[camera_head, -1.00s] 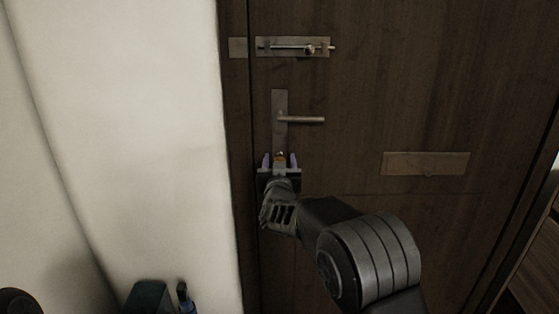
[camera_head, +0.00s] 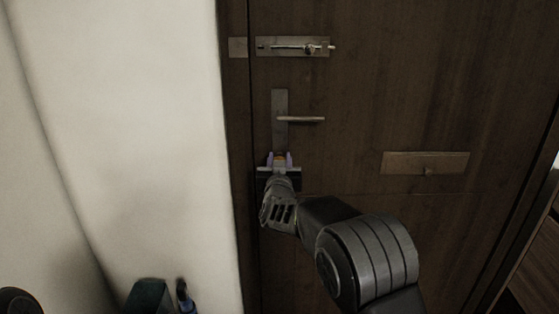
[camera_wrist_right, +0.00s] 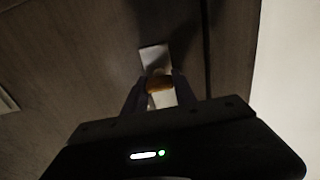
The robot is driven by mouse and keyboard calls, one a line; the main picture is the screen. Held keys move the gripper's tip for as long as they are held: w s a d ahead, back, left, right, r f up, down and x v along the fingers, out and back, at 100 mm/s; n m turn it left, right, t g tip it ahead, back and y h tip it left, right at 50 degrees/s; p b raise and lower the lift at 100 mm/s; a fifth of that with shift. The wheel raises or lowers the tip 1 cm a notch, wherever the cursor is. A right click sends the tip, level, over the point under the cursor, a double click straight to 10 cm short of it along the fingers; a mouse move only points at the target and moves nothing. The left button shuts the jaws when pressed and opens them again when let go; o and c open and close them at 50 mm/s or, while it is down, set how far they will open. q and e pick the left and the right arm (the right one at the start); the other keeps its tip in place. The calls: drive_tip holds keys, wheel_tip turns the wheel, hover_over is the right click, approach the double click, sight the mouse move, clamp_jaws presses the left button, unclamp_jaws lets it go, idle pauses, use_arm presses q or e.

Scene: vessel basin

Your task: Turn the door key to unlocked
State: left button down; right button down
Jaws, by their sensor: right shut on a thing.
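A small orange-brown key (camera_wrist_right: 160,83) shows between the fingers of my right gripper (camera_head: 279,158) in the right wrist view. In the head view it is a small orange spot, mostly hidden by the fingers. My right gripper is shut on the key, just below the door handle (camera_head: 302,119), at the low end of the metal handle plate (camera_head: 280,101). The plate also shows in the right wrist view (camera_wrist_right: 153,55). How far the key is turned cannot be told. The door (camera_head: 420,90) is dark wood and looks shut. My left gripper is not in view.
A slide bolt (camera_head: 293,47) is mounted above the handle. A metal mail-slot plate (camera_head: 426,163) is to the right. A pale wall (camera_head: 150,130) stands close on the left. A dark green object (camera_head: 147,297) is at the bottom left.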

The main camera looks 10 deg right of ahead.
idle(0.4)
drive_tip(key=shift+r+n+p, duration=0.1)
drive_tip(key=shift+n+p, duration=0.7)
drive_tip(key=n+p, duration=0.2)
drive_tip(key=n, duration=0.1)
drive_tip(key=shift+a, duration=0.1)
drive_tip(key=n+p, duration=0.2)
drive_tip(key=n, duration=0.2)
drive_tip(key=shift+a, duration=0.1)
drive_tip(key=n+p, duration=0.1)
drive_tip(key=n, duration=0.1)
drive_tip(key=shift+n, duration=0.3)
drive_tip(key=n+p, duration=0.1)
drive_tip(key=n, duration=0.1)
drive_tip(key=shift+f+n, duration=0.2)
drive_tip(key=shift+n, duration=0.2)
drive_tip(key=shift+f+n+p, duration=0.1)
drive_tip(key=shift+n+p, duration=0.2)
drive_tip(key=shift+n, duration=1.7)
